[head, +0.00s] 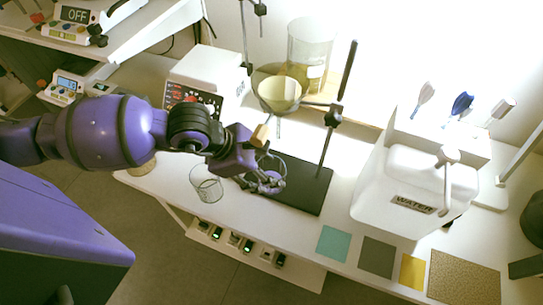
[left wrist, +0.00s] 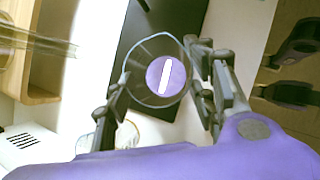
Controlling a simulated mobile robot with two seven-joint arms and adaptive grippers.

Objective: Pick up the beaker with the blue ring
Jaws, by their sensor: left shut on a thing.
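My left gripper (head: 264,183) is shut on a clear glass beaker (head: 270,164) above the front of the black stand base. In the left wrist view, the beaker (left wrist: 150,50) sits between the two fingers of the left gripper (left wrist: 157,92). Its rim looks faintly bluish, but I cannot clearly make out a ring. A purple disc with a white bar shows inside its outline. A second clear beaker (head: 206,185) stands on the white table to the left of the gripper; its ring colour is unclear. My right gripper is not in view.
A black stand base (head: 302,186) with a rod and a funnel (head: 279,92) is behind the gripper. A white hotplate (head: 207,75) is at the back left, a white water container (head: 405,190) at the right. Coloured squares (head: 333,243) lie along the front edge.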

